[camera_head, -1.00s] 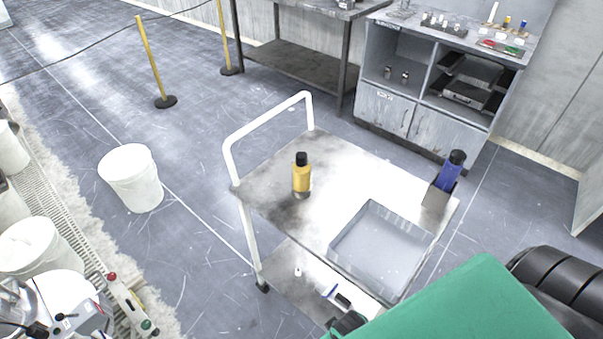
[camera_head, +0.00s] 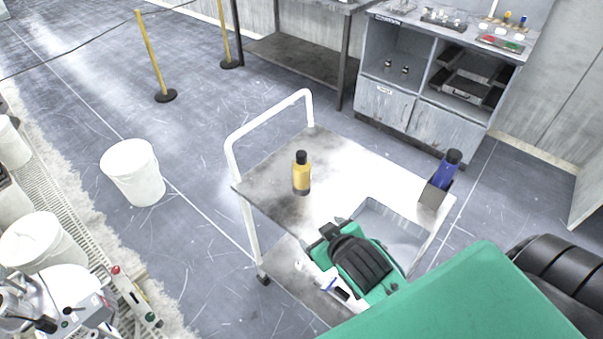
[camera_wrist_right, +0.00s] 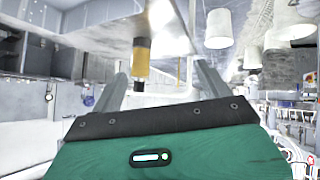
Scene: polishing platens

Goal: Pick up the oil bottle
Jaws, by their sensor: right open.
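The oil bottle, yellow with a black cap (camera_head: 302,175), stands upright on the top of the cart (camera_head: 270,195) in the head view. In the right wrist view the bottle (camera_wrist_right: 141,62) appears upside down, beyond and between the fingers, nearer the left one. My right gripper (camera_wrist_right: 161,78) is open and empty, with a visible gap to the bottle. In the head view my green and black right arm reaches over the cart's near side, and its fingers are not clearly seen. My left gripper is not in view.
A blue bottle (camera_head: 449,168) stands in a holder at the cart's right corner. A recessed tray (camera_head: 400,228) is partly hidden by my arm. The white handle rail (camera_head: 268,116) rises at the cart's left end. A white bucket (camera_head: 134,172) stands on the floor left.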

